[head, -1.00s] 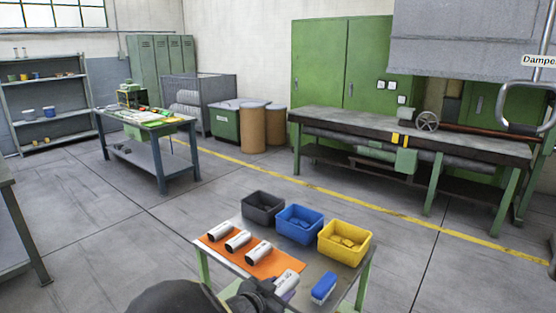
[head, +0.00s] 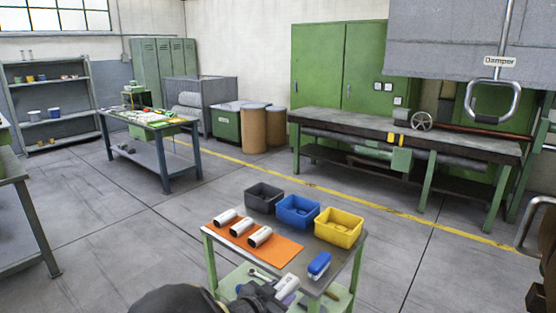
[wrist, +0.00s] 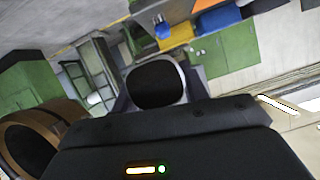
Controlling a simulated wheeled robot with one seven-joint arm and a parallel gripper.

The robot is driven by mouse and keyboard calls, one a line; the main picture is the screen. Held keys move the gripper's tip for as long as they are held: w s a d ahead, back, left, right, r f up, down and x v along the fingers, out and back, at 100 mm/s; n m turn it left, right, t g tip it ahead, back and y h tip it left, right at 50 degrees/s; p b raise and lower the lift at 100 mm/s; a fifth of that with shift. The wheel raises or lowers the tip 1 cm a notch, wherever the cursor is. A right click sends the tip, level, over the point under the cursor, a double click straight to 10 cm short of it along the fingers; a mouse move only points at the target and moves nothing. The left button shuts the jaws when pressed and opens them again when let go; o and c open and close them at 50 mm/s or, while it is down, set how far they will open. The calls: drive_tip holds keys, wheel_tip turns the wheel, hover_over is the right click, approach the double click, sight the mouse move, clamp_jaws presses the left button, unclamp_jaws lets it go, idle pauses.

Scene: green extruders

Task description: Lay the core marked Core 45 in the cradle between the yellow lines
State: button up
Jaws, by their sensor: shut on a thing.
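My gripper (head: 276,293) is shut on a white core (head: 288,284) at the bottom of the head view, in front of the cart's near edge. The wrist view shows the core's open end as a pale ring (wrist: 184,82) around a dark bore. Its marking cannot be read now. Three other white cores (head: 225,216), (head: 241,227) and (head: 260,237) lie on an orange mat (head: 280,249) on the cart. The green bench (head: 465,144) at the back right has small yellow marks (head: 397,140) on its front edge. I cannot clearly make out the cradle.
The cart (head: 344,262) also bears a grey bin (head: 264,198), a blue bin (head: 298,211), a yellow bin (head: 338,228) and a blue tool (head: 319,264). A hood (head: 440,40) with a handle overhangs the bench's right part. Open floor lies between cart and bench.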

sight(292, 288)
drive_tip(key=shift+s+d+r, duration=0.15)
drive_tip(key=shift+d+r, duration=0.05)
drive_tip(key=shift+d, duration=0.45)
drive_tip(key=shift+w+d+p, duration=0.4)
drive_tip(key=shift+w+d, duration=0.5)
drive_tip(key=shift+d, duration=0.25)
drive_tip(key=w+d+f+n+t+y+p, duration=0.1)
drive_tip(key=d+f+n+y+p, duration=0.15)
drive_tip(key=d, duration=0.25)
drive_tip(key=w+d+f+n+t+y+p, duration=0.1)
drive_tip(key=w+d+f+n+y+p, duration=0.15)
drive_tip(key=d+f, duration=0.2)
drive_tip(key=s+d+f+n+y+p, duration=0.1)
drive_tip(key=s+d+f+y+p, duration=0.1)
drive_tip(key=s+f, duration=0.3)
drive_tip(key=shift+f+n+y, duration=0.3)
drive_tip(key=shift+f+n, duration=0.1)
drive_tip(key=shift+f, duration=0.05)
drive_tip(key=shift+s+f, duration=0.1)
drive_tip(key=shift+s, duration=0.05)
